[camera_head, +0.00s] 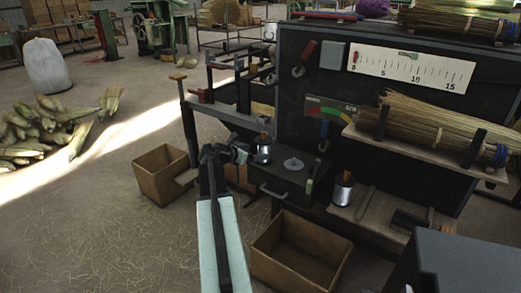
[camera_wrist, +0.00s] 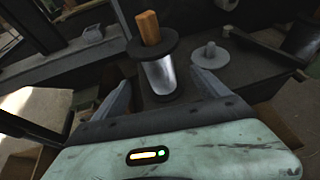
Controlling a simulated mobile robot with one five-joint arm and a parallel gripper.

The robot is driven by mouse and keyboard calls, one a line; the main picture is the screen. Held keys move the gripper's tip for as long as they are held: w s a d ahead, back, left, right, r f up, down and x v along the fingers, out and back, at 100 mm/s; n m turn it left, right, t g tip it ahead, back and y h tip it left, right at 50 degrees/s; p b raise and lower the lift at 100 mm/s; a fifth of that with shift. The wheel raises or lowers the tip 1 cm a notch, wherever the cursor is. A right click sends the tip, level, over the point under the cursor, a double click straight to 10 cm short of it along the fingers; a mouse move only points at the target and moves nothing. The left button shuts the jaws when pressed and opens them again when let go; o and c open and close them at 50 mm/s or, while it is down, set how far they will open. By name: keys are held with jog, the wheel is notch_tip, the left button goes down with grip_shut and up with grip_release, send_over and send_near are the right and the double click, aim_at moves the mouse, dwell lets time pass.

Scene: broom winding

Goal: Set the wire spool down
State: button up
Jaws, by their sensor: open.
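The wire spool (camera_head: 262,155) stands upright on the dark bench top, left of a grey disc with a short peg (camera_head: 293,164). In the wrist view the spool (camera_wrist: 160,74) has a silvery wire body, dark flanges and an orange-brown wooden stub on top. My gripper (camera_head: 238,153) is at the left side of the spool. In the wrist view my gripper (camera_wrist: 160,84) is open, with one finger on each side of the spool and gaps visible to both. The grey disc (camera_wrist: 210,57) lies to the right, empty.
A second spool (camera_head: 343,190) stands on the lower right shelf. Open cardboard boxes are on the floor, one at left (camera_head: 160,174) and one in front (camera_head: 300,250). A dark upright panel (camera_head: 310,85) rises behind the bench, with a straw bundle (camera_head: 425,128) on its shelf.

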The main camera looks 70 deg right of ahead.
jog(key=p+v, duration=0.1)
jog(key=v, duration=0.4)
jog(key=shift+a, duration=0.15)
jog(key=w+a+f+m+t+y, duration=0.2)
jog(key=w+a+f, duration=0.1)
jog(key=w+a, duration=0.55)
jog(key=w+a+f+m+t+y, duration=0.1)
jog(key=w+a+f+m, duration=0.3)
jog(key=a, duration=0.8)
jog(key=w+a+f+m+t+y, duration=0.1)
jog(key=w+a+f+t+y, duration=0.15)
jog(key=w+a, duration=0.65)
jog(key=a+f+m+y, duration=0.2)
jog(key=a+m+y, duration=0.1)
jog(key=a, duration=1.7)
jog(key=a+f+m+y, duration=0.3)
jog(key=a+y, duration=0.1)
jog(key=a, duration=1.7)
jog(key=shift+w+m, duration=0.3)
jog(key=shift+w, duration=0.15)
